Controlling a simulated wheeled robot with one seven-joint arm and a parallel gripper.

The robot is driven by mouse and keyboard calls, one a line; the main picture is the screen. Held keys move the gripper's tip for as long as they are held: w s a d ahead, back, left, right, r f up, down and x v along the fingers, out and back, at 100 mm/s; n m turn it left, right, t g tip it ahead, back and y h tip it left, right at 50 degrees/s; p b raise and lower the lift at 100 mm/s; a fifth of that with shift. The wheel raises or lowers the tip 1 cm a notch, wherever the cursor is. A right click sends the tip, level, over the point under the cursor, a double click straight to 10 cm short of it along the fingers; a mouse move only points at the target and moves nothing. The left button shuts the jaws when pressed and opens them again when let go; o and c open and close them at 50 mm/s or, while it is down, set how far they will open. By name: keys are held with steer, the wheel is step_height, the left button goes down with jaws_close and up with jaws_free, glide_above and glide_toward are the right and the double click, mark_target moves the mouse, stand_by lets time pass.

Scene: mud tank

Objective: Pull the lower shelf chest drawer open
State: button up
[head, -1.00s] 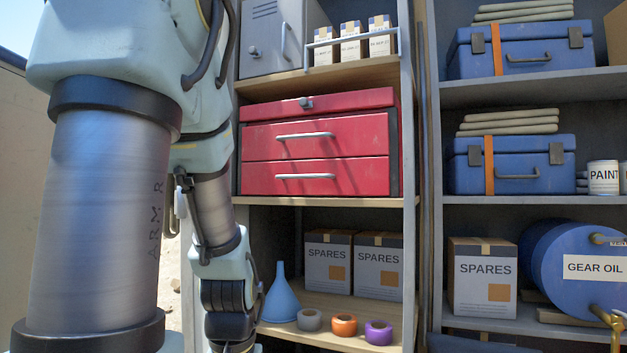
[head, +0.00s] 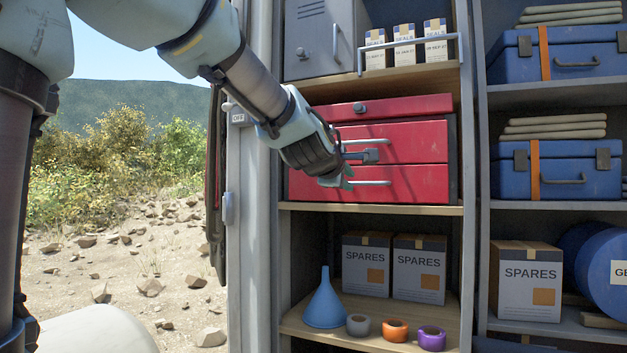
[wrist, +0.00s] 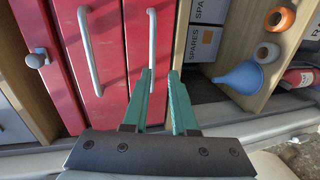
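The red chest (head: 432,103) stands on a middle shelf. Its lower drawer (head: 420,184) and upper drawer (head: 420,140) both look closed. The lower drawer's grey bar handle (head: 372,183) also shows upright in the wrist view (wrist: 151,50). The upper drawer's handle (wrist: 89,50) lies further left there. My gripper (head: 358,168) is in front of the chest's left half. In the wrist view its green fingers (wrist: 160,75) are apart and empty. The lower handle lies beyond the fingertips, nearer the left one. I see no contact.
Below the chest, a shelf holds two SPARES boxes (head: 366,265), a blue funnel (head: 325,302) and tape rolls (head: 395,330). A grey cabinet post (head: 247,250) stands left of the shelves. Open rocky ground (head: 140,265) lies further left.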

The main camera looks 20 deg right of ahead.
mark_target(358, 183)
steer(key=shift+n, duration=0.3)
steer(key=p+x, duration=0.1)
steer(key=x, duration=0.2)
steer(key=r+p+x, duration=0.1)
steer(key=x, duration=0.3)
steer(key=p+x, duration=0.1)
steer(key=x, duration=0.2)
steer(key=shift+w+d+r, duration=0.1)
steer(key=shift+w+d, duration=0.05)
steer(key=shift+w, duration=0.25)
jaws_close()
stand_by(0.7)
